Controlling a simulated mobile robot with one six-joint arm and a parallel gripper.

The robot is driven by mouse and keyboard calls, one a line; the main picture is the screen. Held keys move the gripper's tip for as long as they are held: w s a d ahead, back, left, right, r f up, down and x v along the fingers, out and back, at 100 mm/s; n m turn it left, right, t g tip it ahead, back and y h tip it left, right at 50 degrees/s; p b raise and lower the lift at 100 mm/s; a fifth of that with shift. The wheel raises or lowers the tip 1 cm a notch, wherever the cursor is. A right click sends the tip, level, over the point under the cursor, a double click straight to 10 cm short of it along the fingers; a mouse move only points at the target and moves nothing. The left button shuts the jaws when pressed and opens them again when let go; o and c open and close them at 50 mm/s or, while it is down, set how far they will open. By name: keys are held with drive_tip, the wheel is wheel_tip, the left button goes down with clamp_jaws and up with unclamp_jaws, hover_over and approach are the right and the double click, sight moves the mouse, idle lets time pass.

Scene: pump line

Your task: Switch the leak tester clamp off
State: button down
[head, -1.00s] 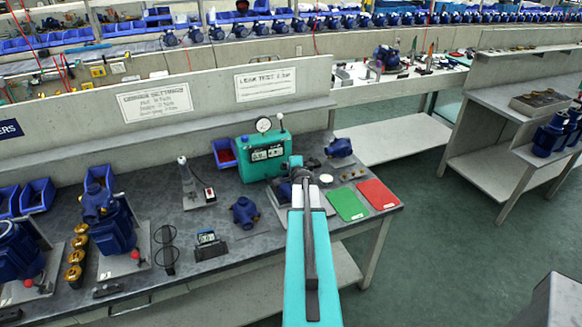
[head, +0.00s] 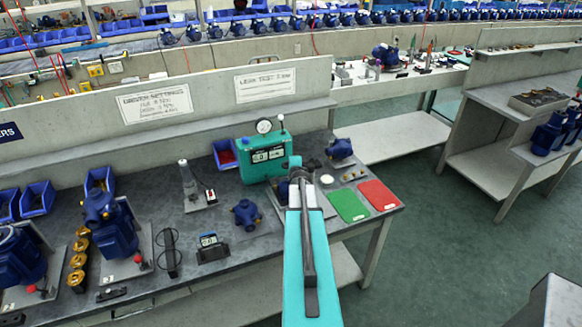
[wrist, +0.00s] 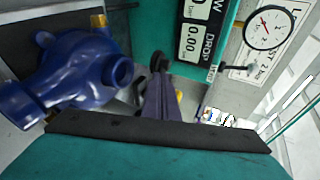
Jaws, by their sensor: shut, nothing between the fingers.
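The leak tester is a teal box (head: 262,157) with a round gauge (head: 264,126) and displays, at the back of the workbench. A thin lever with a pale knob (head: 281,117) stands upright at its top right. In the wrist view the tester's display face (wrist: 192,42) and gauge (wrist: 268,28) are close. My gripper (wrist: 160,62) is shut and empty, in front of the tester's lower right part. It also shows in the head view (head: 297,168), partly hidden by my arm. A blue pump body (wrist: 75,75) sits beside it in the wrist view.
A green mat (head: 348,206) and a red mat (head: 378,195) lie to the right. A blue pump part (head: 246,214) and a stand (head: 188,185) are on the left. A blue bin (head: 225,154) stands behind the tester's left side.

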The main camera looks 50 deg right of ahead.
drive_tip(key=shift+w+r, duration=0.1)
drive_tip(key=shift+w, duration=0.15)
drive_tip(key=shift+w+d, duration=0.5)
drive_tip(key=shift+d, duration=0.3)
drive_tip(key=shift+w+d, duration=0.45)
drive_tip(key=shift+d, duration=0.3)
drive_tip(key=shift+w+d, duration=0.5)
drive_tip(key=shift+d, duration=0.3)
drive_tip(key=shift+a, duration=0.1)
